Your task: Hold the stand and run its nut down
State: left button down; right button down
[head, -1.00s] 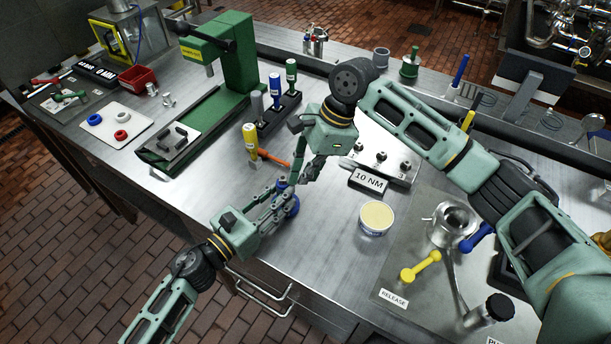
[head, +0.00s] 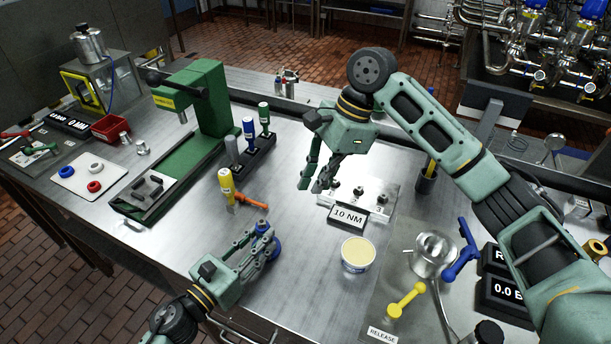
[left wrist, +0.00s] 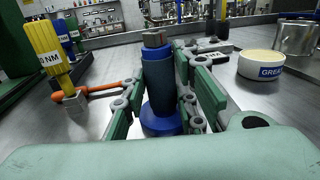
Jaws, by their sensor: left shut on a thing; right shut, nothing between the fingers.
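The stand is a dark blue-grey post on a round blue base. It stands upright near the front edge of the bench in the head view (head: 276,247) and in the middle of the left wrist view (left wrist: 160,90). A metal nut (left wrist: 154,38) sits at the top of its post. My left gripper (head: 268,240) is shut on the stand, with its fingers on both sides of the post. The nut's threads are not visible.
A 10 NM sign (head: 347,217) and a grease tub (head: 357,254) lie right of the stand. A green press (head: 205,105) is behind. Bare bench lies between stand and tub.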

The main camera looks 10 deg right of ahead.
pick_arm(q)
jog(key=c, duration=1.3)
grip_release()
jog(key=shift+a, duration=0.1)
